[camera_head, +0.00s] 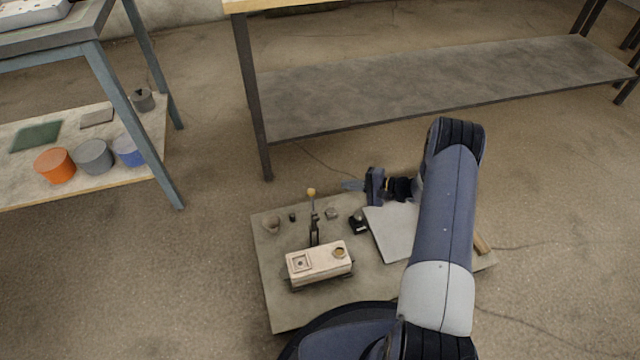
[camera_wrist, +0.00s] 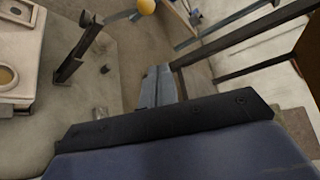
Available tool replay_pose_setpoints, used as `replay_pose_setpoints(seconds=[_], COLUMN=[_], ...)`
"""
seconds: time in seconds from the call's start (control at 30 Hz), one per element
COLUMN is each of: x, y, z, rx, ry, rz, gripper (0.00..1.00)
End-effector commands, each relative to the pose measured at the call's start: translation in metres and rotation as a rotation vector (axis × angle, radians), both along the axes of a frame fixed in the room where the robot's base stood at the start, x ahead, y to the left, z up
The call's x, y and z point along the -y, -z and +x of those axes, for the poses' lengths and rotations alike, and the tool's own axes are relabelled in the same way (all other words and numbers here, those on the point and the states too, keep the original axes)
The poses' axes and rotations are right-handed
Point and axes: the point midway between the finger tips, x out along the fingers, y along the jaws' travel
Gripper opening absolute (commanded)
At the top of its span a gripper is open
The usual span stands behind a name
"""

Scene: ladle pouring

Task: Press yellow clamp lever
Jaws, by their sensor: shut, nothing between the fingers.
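The clamp lever stands upright behind a cream block and has a yellow ball knob (camera_head: 311,192) on top of a dark clamp (camera_head: 314,232). In the wrist view the yellow knob (camera_wrist: 147,7) is at the top edge, with the dark clamp (camera_wrist: 72,62) to its left. My gripper (camera_head: 347,185) is to the right of the knob in the head view, apart from it, pointing left. In the wrist view its fingers (camera_wrist: 157,80) are together with nothing between them. The cream block (camera_head: 319,262) has a square recess and a round opening; it shows partly in the wrist view (camera_wrist: 22,48).
The clamp is on a grey board (camera_head: 284,312) on the floor. A pale plate (camera_head: 392,232) and small dark pieces lie there, partly behind my arm. A low table with a grey shelf (camera_head: 430,88) is behind. A shelf at left holds an orange pot (camera_head: 56,166) and other pots.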

Motion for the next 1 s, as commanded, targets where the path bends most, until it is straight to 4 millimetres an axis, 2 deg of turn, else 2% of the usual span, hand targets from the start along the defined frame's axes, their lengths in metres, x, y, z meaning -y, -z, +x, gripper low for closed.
replay_pose_setpoints(seconds=[0.37, 0.57, 0.87, 1.0], x=[-0.005, -0.032, -0.091, -0.091], y=[0.002, 0.011, 0.029, 0.019], z=[0.002, 0.012, 0.037, 0.024], rx=[-0.002, -0.002, -0.002, -0.004], ry=[-0.001, -0.006, -0.006, 0.001], rz=[-0.001, 0.0, 0.0, 0.001], gripper=[0.0, 0.0, 0.0, 0.0])
